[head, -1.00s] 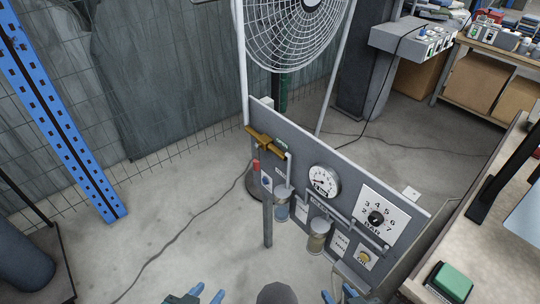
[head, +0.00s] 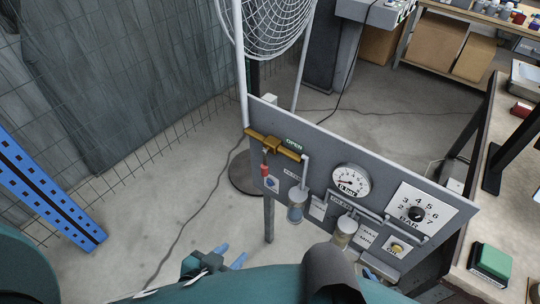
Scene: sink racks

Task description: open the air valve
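The air valve is a brass fitting (head: 276,146) at the upper left of a grey panel (head: 330,150). Its red-gripped handle (head: 265,169) hangs down from the brass body, across the pipe line. My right gripper (head: 370,274) shows only as a bit of blue at the panel's lower edge; my own body hides the rest.
The panel also carries a round gauge (head: 350,182), a BAR dial (head: 416,214), two filter bowls and a yellow knob (head: 396,247). A fan (head: 266,25) stands behind. A workbench (head: 510,235) with a green-topped box (head: 490,261) is at right. Open floor lies left of the panel.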

